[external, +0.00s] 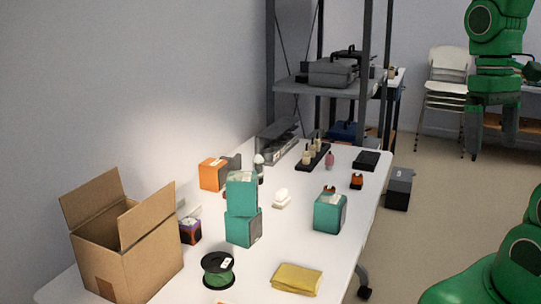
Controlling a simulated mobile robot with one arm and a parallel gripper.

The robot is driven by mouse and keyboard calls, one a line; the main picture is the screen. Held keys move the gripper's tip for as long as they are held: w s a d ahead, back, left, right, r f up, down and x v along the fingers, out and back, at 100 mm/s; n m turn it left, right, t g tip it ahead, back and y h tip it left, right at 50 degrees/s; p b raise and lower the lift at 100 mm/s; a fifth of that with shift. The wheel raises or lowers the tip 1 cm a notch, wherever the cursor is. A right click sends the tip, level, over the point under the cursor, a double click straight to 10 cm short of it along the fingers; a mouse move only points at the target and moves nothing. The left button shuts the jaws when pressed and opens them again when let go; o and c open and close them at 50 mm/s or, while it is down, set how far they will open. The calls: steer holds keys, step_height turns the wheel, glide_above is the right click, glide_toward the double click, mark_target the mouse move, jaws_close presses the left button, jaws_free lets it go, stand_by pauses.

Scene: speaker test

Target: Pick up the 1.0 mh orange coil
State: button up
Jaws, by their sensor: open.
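Two small orange-and-black items that look like coils are on the white table (262,278). One (356,181) stands near the table's right edge. The other (329,190) is partly hidden behind a teal box (328,214). Their labels are too small to read, so I cannot tell which is 1.0 mh. My gripper (493,142) hangs at the upper right, fingers pointing down. It is open and empty, well to the right of the table and apart from both items.
An orange box (213,174) and a black tray of bottles (313,157) stand farther back. Shelving (325,90) rises behind.

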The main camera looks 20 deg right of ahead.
steer(key=c, duration=0.5)
steer(key=w+a+f+m+y, duration=0.3)
steer(key=w+a, duration=0.1)
steer(key=w, duration=0.5)
steer(key=w+a+f+m+y, duration=0.25)
steer(key=w+a+y, duration=0.2)
steer(key=w, duration=0.45)
steer(key=w+a+f+m+y, duration=0.25)
steer(key=w+a, duration=0.25)
steer(key=w, duration=0.4)
steer(key=w+d+f+m+t+y, duration=0.1)
steer(key=w+d+f+m+t, duration=0.1)
steer(key=w+d+f+m, duration=0.2)
steer(key=w+d+f+m+t, duration=0.2)
steer(key=w+d+f+m, duration=0.2)
steer(key=w+f, duration=0.3)
steer(key=w+d+f+m+t+y, duration=0.1)
steer(key=w+d+f+m, duration=0.4)
steer(key=f, duration=0.5)
steer(key=shift+w+f+m+t+y, duration=0.35)
steer(key=shift+w+m+t, duration=0.15)
steer(key=shift+w+t, duration=0.2)
steer(key=shift+a+f, duration=0.15)
steer(key=shift+f, duration=0.05)
steer(key=shift+r+x, duration=0.2)
steer(key=shift+x, duration=3.35)
